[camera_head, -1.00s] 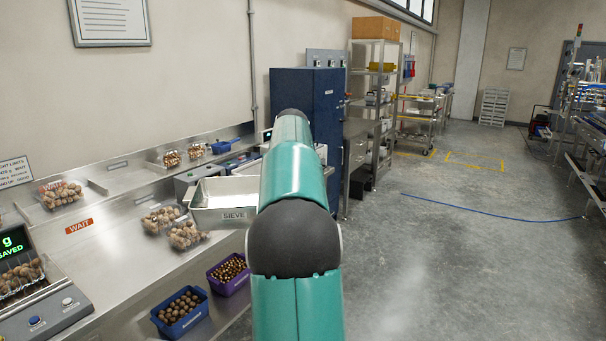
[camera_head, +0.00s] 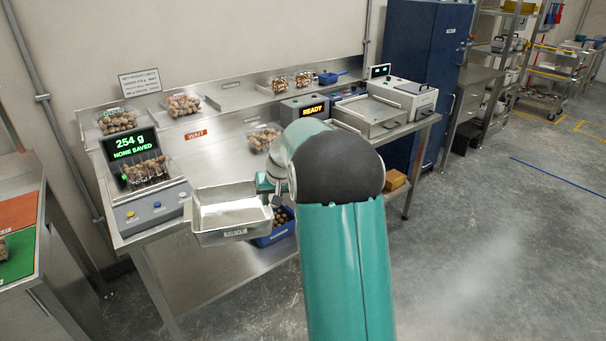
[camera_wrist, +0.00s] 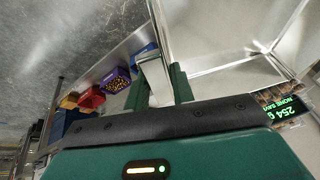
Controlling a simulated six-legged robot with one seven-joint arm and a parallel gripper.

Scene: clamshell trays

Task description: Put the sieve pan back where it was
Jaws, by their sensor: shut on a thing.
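The sieve pan (camera_head: 232,216) is a shallow, empty-looking metal pan with a label on its front wall. It is held in the air in front of the steel bench, near the scale at the left end. My gripper (camera_head: 270,188) is at its right side, partly hidden behind my arm. In the wrist view my gripper (camera_wrist: 157,82) has its two green fingers shut on the pan's pale handle, and the pan (camera_wrist: 215,40) fills the upper right. The pan's underside is hidden.
The scale display (camera_head: 130,150) reads 254 g, with a clamshell of nuts on it. Clamshell trays (camera_head: 118,120) stand along the bench. A blue bin (camera_head: 276,232) sits below the pan. A machine reading READY (camera_head: 305,107) stands further right. A side table (camera_head: 22,225) is at left.

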